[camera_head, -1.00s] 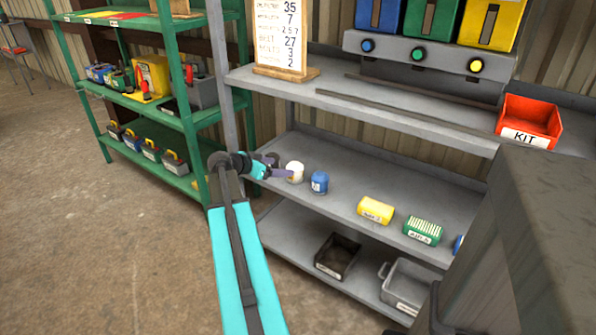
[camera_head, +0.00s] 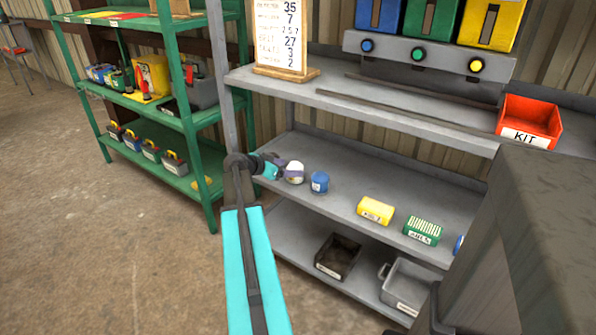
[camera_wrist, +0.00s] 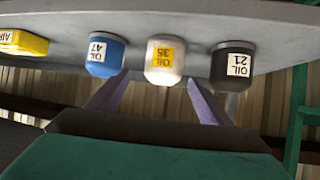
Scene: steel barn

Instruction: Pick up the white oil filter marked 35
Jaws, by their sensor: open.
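The white oil filter (camera_wrist: 165,62) has a yellow label reading OIL 35 and stands on the grey shelf between two other filters. In the head view the white filter (camera_head: 294,173) is partly covered by my gripper. My gripper (camera_wrist: 157,88) is open in the wrist view, with one finger toward each side of the white filter. I cannot tell whether the fingers touch it. In the head view my gripper (camera_head: 288,168) is at the filter from the left.
A blue filter marked 47 (camera_wrist: 104,55) and a black filter marked 21 (camera_wrist: 232,66) stand close on either side. A yellow box (camera_head: 375,210) and a green box (camera_head: 422,231) are farther right on the shelf (camera_head: 345,205). An upper shelf (camera_head: 400,110) hangs above.

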